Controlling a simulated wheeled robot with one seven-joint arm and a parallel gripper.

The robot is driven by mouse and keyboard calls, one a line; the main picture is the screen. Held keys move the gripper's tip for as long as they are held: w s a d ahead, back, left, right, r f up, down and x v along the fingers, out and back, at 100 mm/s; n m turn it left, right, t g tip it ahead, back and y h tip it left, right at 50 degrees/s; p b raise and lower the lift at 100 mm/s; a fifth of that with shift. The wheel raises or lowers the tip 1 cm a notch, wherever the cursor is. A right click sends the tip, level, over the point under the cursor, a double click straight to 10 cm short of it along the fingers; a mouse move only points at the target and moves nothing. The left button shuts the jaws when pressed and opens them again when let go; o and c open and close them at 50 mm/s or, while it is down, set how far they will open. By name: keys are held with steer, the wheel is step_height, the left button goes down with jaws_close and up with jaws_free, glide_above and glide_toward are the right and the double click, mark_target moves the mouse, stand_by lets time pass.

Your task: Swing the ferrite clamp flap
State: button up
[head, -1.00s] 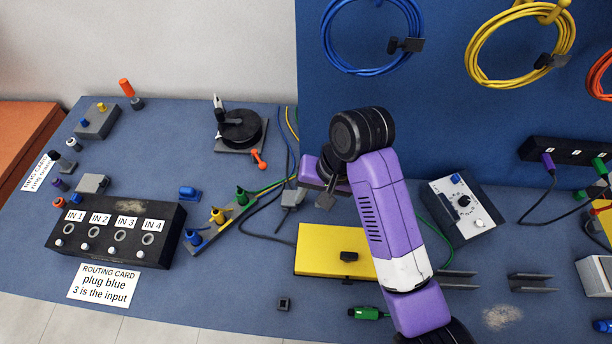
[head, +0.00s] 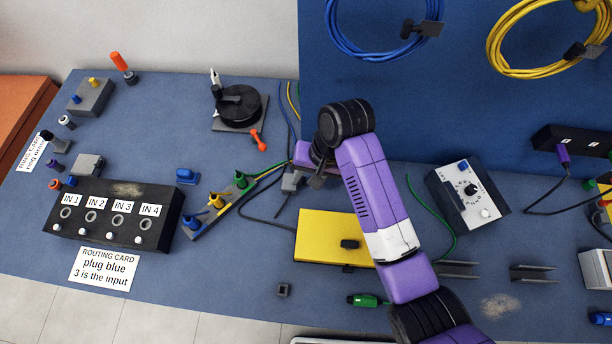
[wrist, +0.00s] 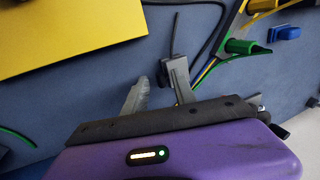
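In the wrist view the clamp (wrist: 164,73) shows partly, just beyond and beside my right-hand finger. Its flap cannot be told apart from the body. My gripper (head: 316,180) is just right of the clamp in the head view, its fingers partly hidden by the arm. Whether a finger touches the clamp is unclear.
A yellow box (head: 322,223) with a black knob lies just right of the clamp. A strip with blue, yellow and green plugs (head: 218,205) stands to the left. A black reel (head: 238,104) is behind. Bare table lies in front of the strip.

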steer(key=shift+f, duration=0.25)
steer(key=shift+c, duration=0.2)
jaws_close()
steer(key=shift+d+f+y, duration=0.25)
steer(key=shift+f+y, duration=0.15)
steer(key=shift+y, duration=0.3)
steer(key=shift+o, duration=0.2)
jaws_free()
